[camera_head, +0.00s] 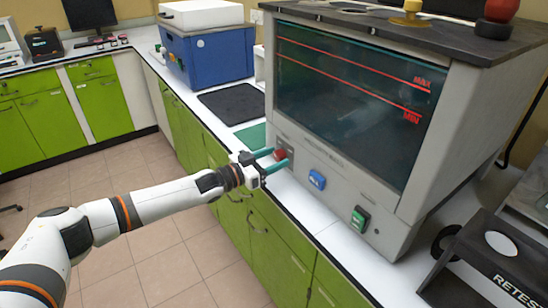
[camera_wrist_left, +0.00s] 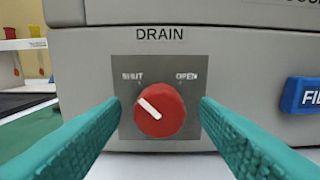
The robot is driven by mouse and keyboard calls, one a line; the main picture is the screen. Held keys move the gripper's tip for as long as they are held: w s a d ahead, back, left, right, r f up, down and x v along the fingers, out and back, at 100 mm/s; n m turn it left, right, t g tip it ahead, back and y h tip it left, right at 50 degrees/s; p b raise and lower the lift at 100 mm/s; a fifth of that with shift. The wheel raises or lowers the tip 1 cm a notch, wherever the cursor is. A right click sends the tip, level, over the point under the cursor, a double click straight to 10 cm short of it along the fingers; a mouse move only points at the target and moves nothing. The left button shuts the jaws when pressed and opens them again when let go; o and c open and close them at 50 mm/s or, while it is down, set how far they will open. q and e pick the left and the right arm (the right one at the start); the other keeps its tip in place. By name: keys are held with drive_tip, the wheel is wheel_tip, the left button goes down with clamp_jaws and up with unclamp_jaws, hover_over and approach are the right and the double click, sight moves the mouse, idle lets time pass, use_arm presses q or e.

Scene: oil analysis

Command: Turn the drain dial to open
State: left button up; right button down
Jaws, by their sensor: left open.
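The red drain dial (camera_head: 281,154) is on the lower left front of the grey machine. In the left wrist view the dial (camera_wrist_left: 160,110) sits on a darker square plate (camera_wrist_left: 130,137) under the word DRAIN. Its white line points up and left, toward the SHUT label; OPEN is at upper right. My left gripper (camera_head: 275,160) is open, its two green fingers on either side of the dial. In the left wrist view, gaps show between the fingers and the dial. My right gripper is not in view.
A blue FILL button (camera_head: 317,180) and a green switch (camera_head: 360,218) are right of the dial on the machine. A black mat (camera_head: 230,103) and a green mat (camera_head: 252,138) lie on the white counter. A RETEST stand (camera_head: 490,258) is at lower right.

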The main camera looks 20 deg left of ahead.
use_arm(q)
drive_tip(key=shift+w+d, duration=0.2)
drive_tip(key=shift+w, duration=0.1)
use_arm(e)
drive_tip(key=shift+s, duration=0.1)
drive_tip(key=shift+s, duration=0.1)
use_arm(q)
drive_tip(key=c, duration=1)
drive_tip(key=shift+o, duration=0.2)
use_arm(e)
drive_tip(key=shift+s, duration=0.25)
